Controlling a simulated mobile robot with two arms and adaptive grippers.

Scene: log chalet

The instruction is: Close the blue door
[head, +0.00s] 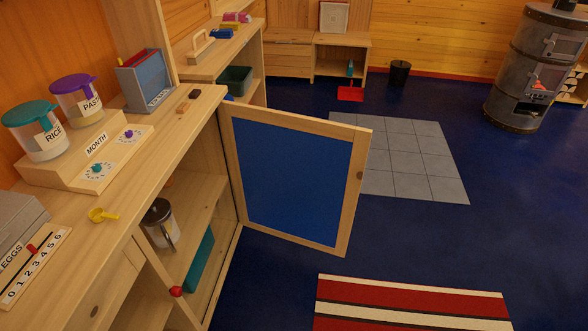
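The blue door (293,178) has a blue panel in a pale wooden frame. It stands wide open, swung out from the wooden cabinet (140,215) over the floor. Its hinged side is at the far side of the cabinet opening. A small round knob or hole (359,175) shows near its free edge. Inside the open cabinet are a shelf with a metal and glass pot (160,222) and a teal item (199,262) below it. Neither of my grippers is in view.
The counter holds a rice jar (38,130), a pasta jar (77,98), a yellow scoop (102,215) and a holder (147,80). A red knob (176,291) sits at the cabinet front. A striped rug (410,306) lies at the front. The blue floor (440,240) is clear right of the door.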

